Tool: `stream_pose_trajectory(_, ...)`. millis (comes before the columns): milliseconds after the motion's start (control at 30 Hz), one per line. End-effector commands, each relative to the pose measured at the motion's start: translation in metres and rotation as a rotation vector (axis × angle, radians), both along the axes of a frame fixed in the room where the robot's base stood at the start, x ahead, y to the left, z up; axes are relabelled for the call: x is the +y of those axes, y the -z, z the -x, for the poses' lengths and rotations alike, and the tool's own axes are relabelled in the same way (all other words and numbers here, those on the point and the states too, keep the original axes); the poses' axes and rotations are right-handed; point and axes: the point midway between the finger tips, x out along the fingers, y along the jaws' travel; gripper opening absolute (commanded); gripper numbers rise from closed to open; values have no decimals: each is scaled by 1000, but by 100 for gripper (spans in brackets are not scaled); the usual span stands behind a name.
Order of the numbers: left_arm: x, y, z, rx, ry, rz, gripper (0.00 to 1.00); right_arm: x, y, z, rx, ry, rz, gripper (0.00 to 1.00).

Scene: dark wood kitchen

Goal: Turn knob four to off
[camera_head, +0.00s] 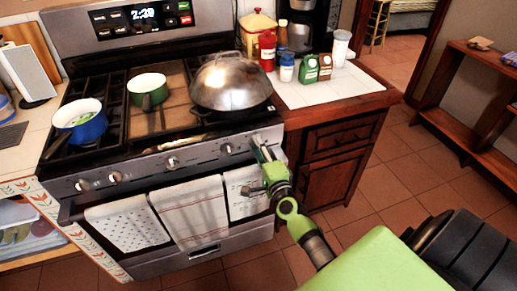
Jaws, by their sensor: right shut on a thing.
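The stove's front panel (198,157) carries a row of round silver knobs. Two knobs sit at the left, one (82,185) and another (115,177). One knob (171,162) is near the middle and another (226,149) is right of it, just left of my right gripper. My right gripper (262,154) is at the right end of the panel, its fingers shut on the rightmost knob, which they mostly hide. I cannot read the knob's angle or any number. My left gripper is out of view.
Towels (189,211) hang on the oven handle below the panel. A blue pot (83,124), a green pot (148,92) and a domed lid (231,83) are on the stovetop. Bottles and jars stand on the right counter (337,86).

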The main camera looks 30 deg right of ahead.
Motion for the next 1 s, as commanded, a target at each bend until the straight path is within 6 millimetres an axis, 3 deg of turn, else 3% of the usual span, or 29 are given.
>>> stream_pose_trajectory(467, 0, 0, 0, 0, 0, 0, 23, 0, 0, 0, -3, 0, -16, 11)
stream_pose_trajectory(500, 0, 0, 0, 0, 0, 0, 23, 0, 0, 0, -3, 0, -16, 37)
stream_pose_trajectory(567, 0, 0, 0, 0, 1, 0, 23, 0, 0, 0, -3, 0, -15, 49)
stream_pose_trajectory(867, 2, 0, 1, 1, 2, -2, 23, 0, 1, 0, 2, 0, 1, 49)
stream_pose_trajectory(1000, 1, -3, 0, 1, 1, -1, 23, 0, 1, 0, 27, -1, 99, 49)
